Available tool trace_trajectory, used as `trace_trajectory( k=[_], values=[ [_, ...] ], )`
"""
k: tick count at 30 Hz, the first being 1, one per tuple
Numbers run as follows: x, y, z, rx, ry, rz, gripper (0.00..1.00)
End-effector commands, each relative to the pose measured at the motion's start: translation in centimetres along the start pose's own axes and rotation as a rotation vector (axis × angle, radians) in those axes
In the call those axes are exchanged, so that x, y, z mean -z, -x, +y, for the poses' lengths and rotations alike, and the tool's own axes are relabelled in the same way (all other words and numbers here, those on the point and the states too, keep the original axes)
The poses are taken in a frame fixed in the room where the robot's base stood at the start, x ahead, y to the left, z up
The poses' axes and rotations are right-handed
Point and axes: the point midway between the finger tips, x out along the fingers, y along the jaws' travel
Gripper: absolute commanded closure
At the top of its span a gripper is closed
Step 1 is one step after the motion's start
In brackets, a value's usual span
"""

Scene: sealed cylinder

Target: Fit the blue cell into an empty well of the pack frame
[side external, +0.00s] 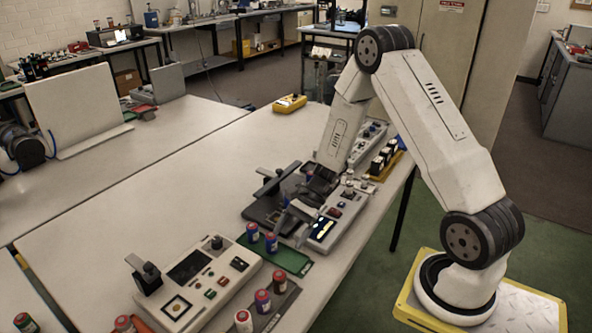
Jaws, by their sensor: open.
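My gripper (291,227) is open, low over the bench between a black fixture (262,211) and a grey instrument with a lit display. I see nothing between its fingers, though the view is small. Two blue cells stand upright at the green tray to the left of and nearer than my gripper: one at the left (252,232) and one at the right (271,243). The green tray (290,261) has bare room at its right end. I cannot tell for certain which holder is the pack frame, and its wells are too small to make out.
A dark strip (283,304) at the front edge holds several cells with red, purple and white colouring. A beige control box (210,277) stands left of it. The grey instrument (326,229) is close beside my gripper.

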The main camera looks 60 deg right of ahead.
Motion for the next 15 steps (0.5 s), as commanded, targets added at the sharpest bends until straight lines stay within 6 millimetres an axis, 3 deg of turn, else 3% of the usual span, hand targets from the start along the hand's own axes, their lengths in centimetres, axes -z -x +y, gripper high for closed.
trace_trajectory(
  k=[3, 15],
  values=[
    [-2.2, 0.3, 1.5, -0.113, 0.172, 0.103, 0.16],
    [-7.0, 2.7, 5.5, -0.42, 0.813, 0.427, 0.16]
  ],
)
